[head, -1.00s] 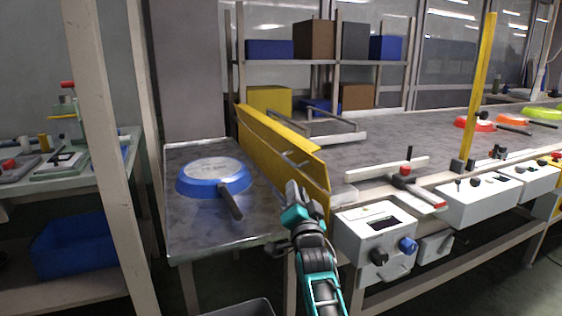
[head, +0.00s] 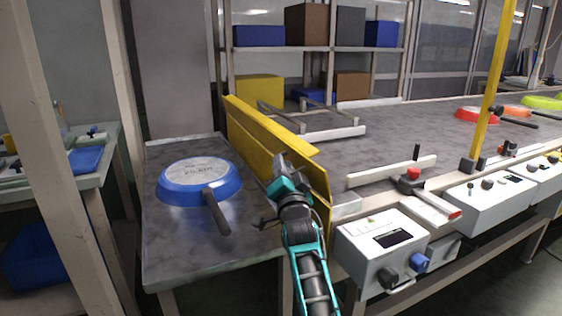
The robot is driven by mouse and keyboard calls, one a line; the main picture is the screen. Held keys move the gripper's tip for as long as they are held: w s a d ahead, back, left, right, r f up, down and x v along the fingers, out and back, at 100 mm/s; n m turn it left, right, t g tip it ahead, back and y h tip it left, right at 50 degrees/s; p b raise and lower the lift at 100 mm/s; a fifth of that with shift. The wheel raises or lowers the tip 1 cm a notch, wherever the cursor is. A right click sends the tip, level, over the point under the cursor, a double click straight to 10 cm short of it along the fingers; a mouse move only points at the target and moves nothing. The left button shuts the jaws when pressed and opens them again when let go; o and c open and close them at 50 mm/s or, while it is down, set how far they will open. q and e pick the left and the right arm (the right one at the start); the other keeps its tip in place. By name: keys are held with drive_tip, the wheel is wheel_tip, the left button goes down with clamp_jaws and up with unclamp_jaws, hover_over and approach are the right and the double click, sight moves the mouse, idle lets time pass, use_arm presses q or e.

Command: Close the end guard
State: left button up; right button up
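The end guard (head: 257,130) is a long yellow panel standing along the left end of the conveyor (head: 400,135), between the belt and a grey side table. My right gripper (head: 279,163) is in front of the guard's near half, on the side facing the table, and overlaps it in the picture. It hides the part of the guard behind it. I cannot tell whether it touches the guard, or whether its fingers are open or shut. My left gripper is not in view.
A blue pan (head: 200,182) lies on the side table (head: 165,240), its dark handle pointing toward me. A white control box (head: 385,250) stands right of my arm. A yellow post (head: 492,85) rises at the belt's near edge. Red, orange and green pans are far right.

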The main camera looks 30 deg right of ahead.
drive_tip(key=shift+w+d+r, duration=0.1)
drive_tip(key=shift+w+r, duration=0.05)
drive_tip(key=shift+w, duration=0.15)
clamp_jaws()
idle(0.4)
